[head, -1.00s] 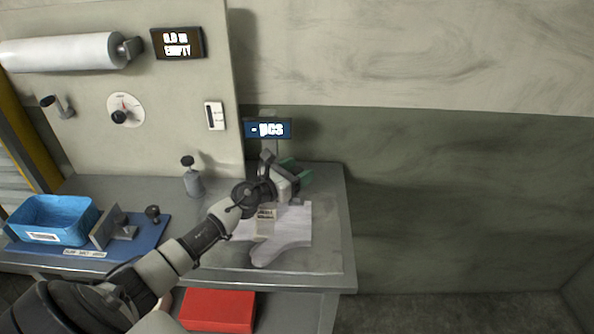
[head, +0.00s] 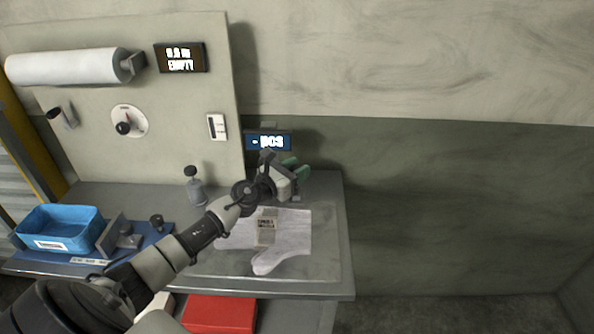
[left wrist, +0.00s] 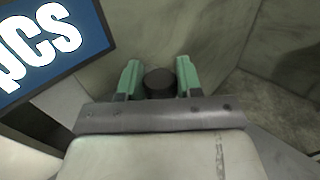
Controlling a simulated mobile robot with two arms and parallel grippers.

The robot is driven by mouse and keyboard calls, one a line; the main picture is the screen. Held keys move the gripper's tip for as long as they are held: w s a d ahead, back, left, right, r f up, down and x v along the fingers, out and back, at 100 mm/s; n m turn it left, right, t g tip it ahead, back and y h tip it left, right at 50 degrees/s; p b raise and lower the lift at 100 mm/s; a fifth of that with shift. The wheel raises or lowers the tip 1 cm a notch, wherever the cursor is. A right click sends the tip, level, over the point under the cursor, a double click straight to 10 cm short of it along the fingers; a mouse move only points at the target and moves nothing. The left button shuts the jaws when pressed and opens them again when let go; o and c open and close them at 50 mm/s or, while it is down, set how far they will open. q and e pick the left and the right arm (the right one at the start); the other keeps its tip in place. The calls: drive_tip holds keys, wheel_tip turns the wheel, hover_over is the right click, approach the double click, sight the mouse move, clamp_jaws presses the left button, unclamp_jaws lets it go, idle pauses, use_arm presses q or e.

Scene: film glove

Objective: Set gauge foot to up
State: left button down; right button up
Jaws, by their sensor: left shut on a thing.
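My left gripper (head: 297,167) is at the back right of the bench, just right of and below the blue "- pcs" display (head: 268,141). In the left wrist view its green fingers (left wrist: 160,82) are shut on a dark round knob (left wrist: 160,83), apparently the gauge foot. The display (left wrist: 45,45) also shows there at upper left. In the head view the knob is hidden by my gripper, so I cannot read the foot's height.
A white glove-shaped sheet (head: 285,255) lies on the bench (head: 330,240) below my gripper. To the left are a grey stamp-like tool (head: 195,188), a blue bin (head: 60,228) and a blue mat. A red box (head: 220,315) sits below.

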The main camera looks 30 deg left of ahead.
use_arm(q)
wheel_tip(320, 180, up, 2)
drive_tip(key=shift+r+p, duration=0.2)
drive_tip(key=shift+p, duration=0.3)
use_arm(e)
drive_tip(key=shift+r, duration=0.9)
use_arm(q)
drive_tip(key=c, duration=0.8)
unclamp_jaws()
drive_tip(key=shift+f, duration=0.1)
drive_tip(key=shift+c, duration=0.2)
drive_tip(key=shift+o, duration=0.5)
